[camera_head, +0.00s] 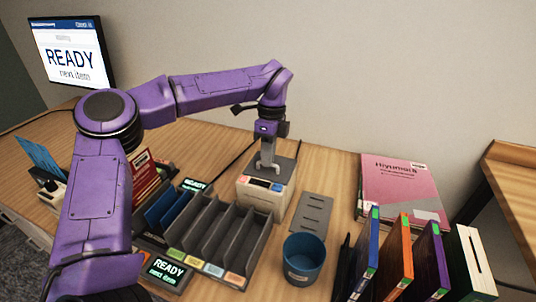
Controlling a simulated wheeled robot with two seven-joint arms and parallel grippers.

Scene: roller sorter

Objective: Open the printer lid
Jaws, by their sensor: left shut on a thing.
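The printer (257,199) is a small white box with blue and red marks on its front top edge, standing on the desk near the middle of the view. Its dark grey lid (287,170) is on top, behind the coloured marks. It looks roughly flat, but I cannot tell if it is raised slightly. My purple left arm reaches across from the left, and my left gripper (267,162) points down at the lid. Its fingers are shut on a part at the lid, probably its handle, which the fingers largely hide. My right gripper is not in view.
A grey plate (311,213) and a blue cup (304,258) are to the right. A screen (70,55) reads READY.

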